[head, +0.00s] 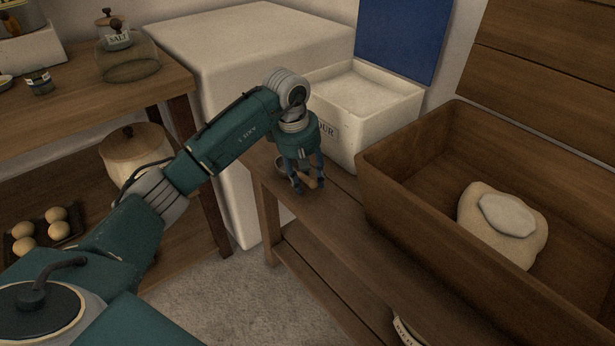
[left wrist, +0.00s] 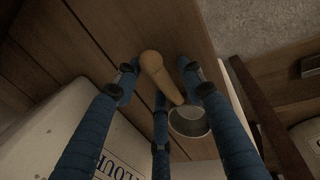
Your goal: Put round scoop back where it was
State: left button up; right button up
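The round scoop, with a pale wooden handle (left wrist: 152,65) and a round metal cup (left wrist: 187,122), lies on the wooden bench (head: 335,200) beside the flour bin (head: 343,145). In the head view its cup (head: 281,163) shows just left of my fingers. My left gripper (head: 306,184) points down over the scoop. In the left wrist view, its blue fingers (left wrist: 158,82) are spread apart around the handle, with gaps visible between them and it. Whether any finger touches the scoop is hard to tell. My right gripper is in neither view.
A wooden trough (head: 410,215) holding dough (head: 530,245) with flour on top stands right of the bench spot. A white block (head: 250,40) stands behind my arm. A side table (head: 160,85) at left carries a salt jar (head: 118,40).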

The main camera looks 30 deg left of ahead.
pick_arm(q)
jog(key=d+p+v, duration=0.1)
jog(key=p+v, duration=0.1)
jog(key=v, duration=1)
jog(key=shift+a+r, duration=0.15)
jog(key=shift+a, duration=0.35)
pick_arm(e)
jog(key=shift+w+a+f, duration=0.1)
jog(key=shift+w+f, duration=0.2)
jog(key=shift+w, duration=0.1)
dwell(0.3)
